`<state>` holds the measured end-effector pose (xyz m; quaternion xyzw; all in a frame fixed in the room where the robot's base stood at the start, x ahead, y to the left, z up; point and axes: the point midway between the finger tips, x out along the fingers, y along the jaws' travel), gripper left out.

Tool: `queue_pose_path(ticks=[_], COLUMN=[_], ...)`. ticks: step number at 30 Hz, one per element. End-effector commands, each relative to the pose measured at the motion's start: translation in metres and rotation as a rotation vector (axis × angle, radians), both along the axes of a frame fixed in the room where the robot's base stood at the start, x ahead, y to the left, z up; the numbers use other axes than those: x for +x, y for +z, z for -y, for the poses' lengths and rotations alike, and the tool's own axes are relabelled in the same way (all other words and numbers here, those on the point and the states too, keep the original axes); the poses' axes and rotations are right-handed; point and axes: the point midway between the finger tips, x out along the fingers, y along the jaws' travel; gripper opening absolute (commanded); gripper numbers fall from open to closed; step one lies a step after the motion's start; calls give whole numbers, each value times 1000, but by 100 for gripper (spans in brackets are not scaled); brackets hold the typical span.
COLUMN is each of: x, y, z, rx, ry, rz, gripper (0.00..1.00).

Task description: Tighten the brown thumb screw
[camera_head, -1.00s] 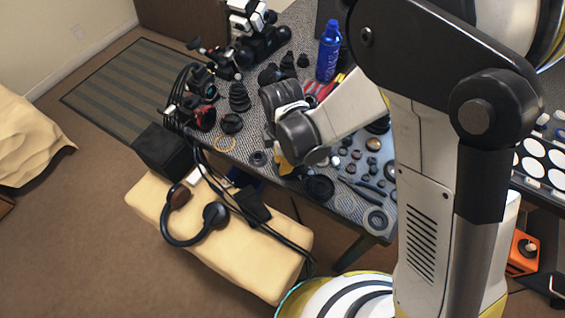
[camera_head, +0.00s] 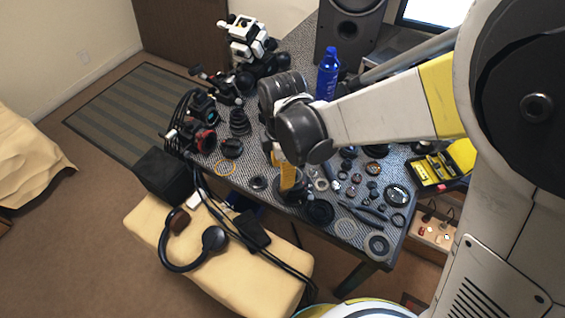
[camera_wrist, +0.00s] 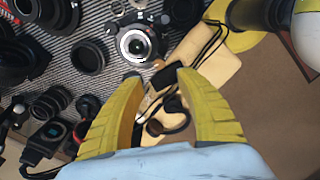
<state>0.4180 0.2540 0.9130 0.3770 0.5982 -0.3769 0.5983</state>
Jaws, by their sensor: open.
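My gripper (camera_wrist: 160,78) shows two yellow fingers, open with nothing between them in the wrist view. In the head view my gripper (camera_head: 289,178) hangs over the front edge of the table, pointing down, its tips partly hidden.
The patterned table (camera_head: 330,258) is crowded with lens rings and small parts. A blue spray can (camera_head: 327,75) stands at the back. Headphones (camera_head: 190,245) and cables lie on a cream bench (camera_head: 240,272) in front. A yellow-black box (camera_head: 432,170) is at right.

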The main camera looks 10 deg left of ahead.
Motion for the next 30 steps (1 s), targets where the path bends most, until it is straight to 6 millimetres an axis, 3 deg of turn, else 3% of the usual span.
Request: queue_pose_path(ticks=[3,7,20,25,30], x=[0,0,0,4,1], y=[21,33,40,68,109], z=[0,0,4,40,106], rx=[0,0,4,47,150], ry=[0,0,-21,-261,-720], rz=[0,0,6,65,169], gripper=[43,43,43,43,43])
